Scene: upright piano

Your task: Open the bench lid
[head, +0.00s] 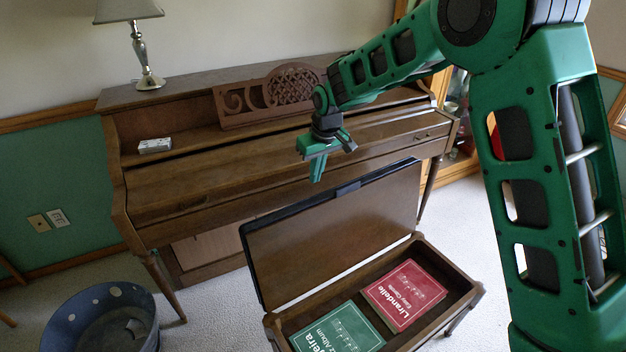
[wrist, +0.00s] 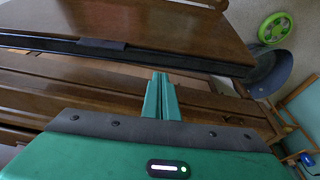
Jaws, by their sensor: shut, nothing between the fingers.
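The piano bench (head: 449,258) stands in front of the piano with its lid (head: 335,240) raised steeply, leaning back toward the piano. Its inside is exposed and holds a red book (head: 404,294) and a green book (head: 338,330). A dark tab (head: 348,188) sits at the middle of the lid's upper edge. My gripper (head: 318,172) is above the lid's upper edge, shut and empty, apart from the lid as far as I can tell. In the wrist view, the shut fingers (wrist: 161,97) point toward the lid (wrist: 130,22), whose dark edge and tab (wrist: 101,44) cross the picture.
The closed upright piano (head: 240,170) stands behind the bench, with a music stand (head: 270,95), a lamp (head: 141,50) and a small silvery box (head: 155,146). A blue bin (head: 100,318) is on the carpet at lower left. A green ring-shaped object (wrist: 275,28) shows in the wrist view.

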